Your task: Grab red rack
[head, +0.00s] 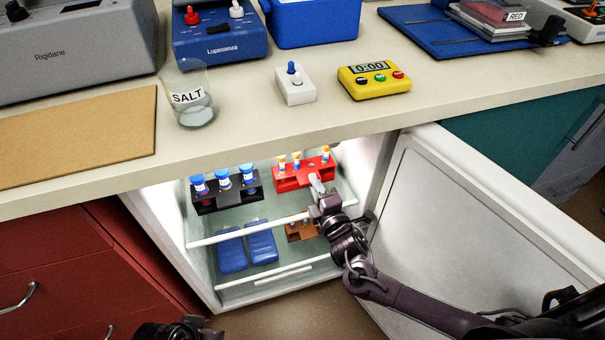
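The red rack (293,178) stands on the upper shelf of the open fridge, at its right side. It holds several tubes with orange and white caps. My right gripper (316,185) reaches into the fridge at the front face of the red rack. Its fingers are small in view and partly overlap the rack, so I cannot tell whether they are open or shut on it. My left arm shows only as a dark part (172,330) at the bottom edge; its fingers are not in view.
A black rack (227,196) with blue-capped tubes stands left of the red rack. Blue packs (231,253) and a brown rack (300,230) lie below. The open fridge door (475,235) is at right. The counter (235,140) overhangs the fridge and holds a salt beaker (190,95) and yellow timer (374,80).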

